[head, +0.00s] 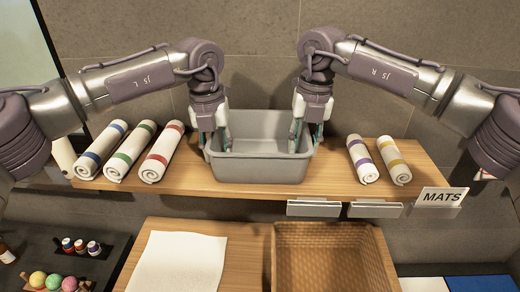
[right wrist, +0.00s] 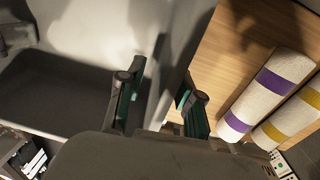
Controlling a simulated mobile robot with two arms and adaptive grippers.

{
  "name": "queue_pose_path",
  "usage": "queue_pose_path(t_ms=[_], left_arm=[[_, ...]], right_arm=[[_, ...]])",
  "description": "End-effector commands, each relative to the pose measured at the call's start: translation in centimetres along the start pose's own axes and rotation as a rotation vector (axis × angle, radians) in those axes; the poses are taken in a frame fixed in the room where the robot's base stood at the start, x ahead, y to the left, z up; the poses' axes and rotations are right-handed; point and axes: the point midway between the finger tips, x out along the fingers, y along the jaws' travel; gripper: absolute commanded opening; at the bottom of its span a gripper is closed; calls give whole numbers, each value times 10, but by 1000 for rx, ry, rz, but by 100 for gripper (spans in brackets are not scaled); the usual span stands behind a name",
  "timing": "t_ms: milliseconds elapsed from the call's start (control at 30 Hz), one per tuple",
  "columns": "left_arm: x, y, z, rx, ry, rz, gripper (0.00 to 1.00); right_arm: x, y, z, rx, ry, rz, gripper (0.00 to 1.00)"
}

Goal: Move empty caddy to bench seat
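The empty grey caddy (head: 260,170) stands upright on a wooden shelf (head: 330,180) between rolled towels. My left gripper (head: 216,142) points down at the caddy's left wall, with its fingers apart on either side of the rim. My right gripper (head: 306,140) is at the right wall in the same way. In the right wrist view my right gripper's fingers (right wrist: 160,100) are spread, with the caddy's wall (right wrist: 80,95) between them and a gap at the outer finger. Contact at the left wall is too small to judge. I cannot identify the bench seat for certain.
Several striped towels, including a red-banded one (head: 162,152) and a purple-banded one (head: 362,160), lie either side of the caddy. A MATS sign (head: 440,197) marks the shelf's right end. Below, a wooden surface (head: 248,250) holds a white cloth (head: 178,262) and a woven basket (head: 330,262).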

Motion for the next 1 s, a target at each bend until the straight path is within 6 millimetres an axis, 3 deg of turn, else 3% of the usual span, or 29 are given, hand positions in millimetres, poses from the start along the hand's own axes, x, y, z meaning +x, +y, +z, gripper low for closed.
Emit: queue_pose_path(t_ms=[100,300,767,1000], left_arm=[[0,0,0,0,0,0,32],[0,0,0,0,0,0,0],[-1,1,0,-1,-1,1,0],[-14,0,0,-1,-1,2,0]], right_arm=[[0,0,0,0,0,0,32],[0,0,0,1,1,0,0],[-1,-1,0,1,0,-1,0],[-14,0,0,2,0,-1,0]])
